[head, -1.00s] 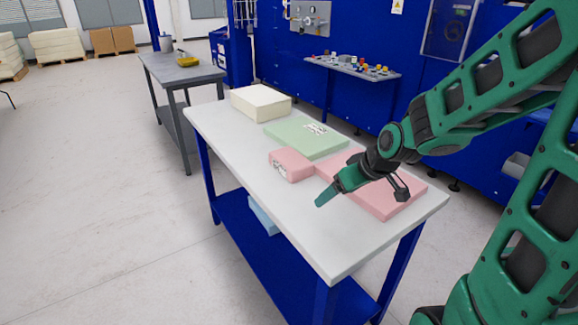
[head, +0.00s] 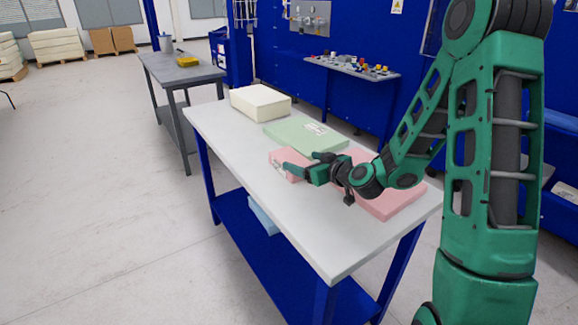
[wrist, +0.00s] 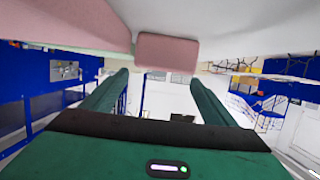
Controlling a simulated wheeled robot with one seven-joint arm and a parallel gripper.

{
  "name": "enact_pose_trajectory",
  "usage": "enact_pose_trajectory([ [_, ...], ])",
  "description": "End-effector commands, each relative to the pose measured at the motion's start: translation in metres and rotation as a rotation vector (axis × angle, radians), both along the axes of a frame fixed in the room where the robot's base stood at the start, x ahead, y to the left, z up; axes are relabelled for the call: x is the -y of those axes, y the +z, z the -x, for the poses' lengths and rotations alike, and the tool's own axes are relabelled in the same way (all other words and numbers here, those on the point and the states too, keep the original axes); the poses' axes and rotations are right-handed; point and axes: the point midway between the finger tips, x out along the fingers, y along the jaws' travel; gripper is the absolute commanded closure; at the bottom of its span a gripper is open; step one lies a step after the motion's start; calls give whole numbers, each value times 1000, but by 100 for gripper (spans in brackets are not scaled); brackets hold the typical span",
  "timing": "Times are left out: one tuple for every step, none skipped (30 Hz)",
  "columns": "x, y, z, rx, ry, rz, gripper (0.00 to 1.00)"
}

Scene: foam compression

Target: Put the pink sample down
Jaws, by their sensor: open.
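The small pink sample (head: 277,157) lies flat on the white-topped table (head: 335,240), between the green slab and the table's front edge. My gripper (head: 303,163) is low over the table at the sample's right end, with its fingers spread. One finger partly hides the sample in the head view. In the wrist view the pink sample (wrist: 167,52) rests on the table surface, in line with the gap between the open fingertips (wrist: 160,76). Nothing shows held between the fingers. I cannot tell whether the fingertips touch the sample.
A large pink slab (head: 395,205) lies under my arm at the right. A green slab (head: 300,133) with a white label and a cream block (head: 260,103) lie farther back. A blue piece (head: 262,217) is on the lower shelf. The front strip of the tabletop is clear.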

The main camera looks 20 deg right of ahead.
Motion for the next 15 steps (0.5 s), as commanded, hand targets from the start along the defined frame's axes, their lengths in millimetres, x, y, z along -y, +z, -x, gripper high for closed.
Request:
enact_pose_trajectory([
  [-4,-2,-7,0,4,0,20],
  [-5,-4,-11,0,3,1,20],
  [-6,-5,-15,-1,3,1,20],
  [-7,-6,-18,0,3,0,20],
  [-8,-7,-20,-1,3,1,20],
  [-9,-8,-22,-1,3,1,20],
  [-9,-8,-23,-1,2,1,20],
  [-9,-9,-24,-2,2,0,20],
  [-10,-9,-26,-1,2,0,20],
  [-11,-10,-28,-1,3,-1,20],
  [-12,-11,-30,-1,3,0,20],
  [-14,-12,-34,-1,4,1,20],
  [-16,-13,-38,-1,5,0,20],
  [-18,-15,-41,-1,4,1,20],
  [-20,-17,-47,-1,4,1,20],
])
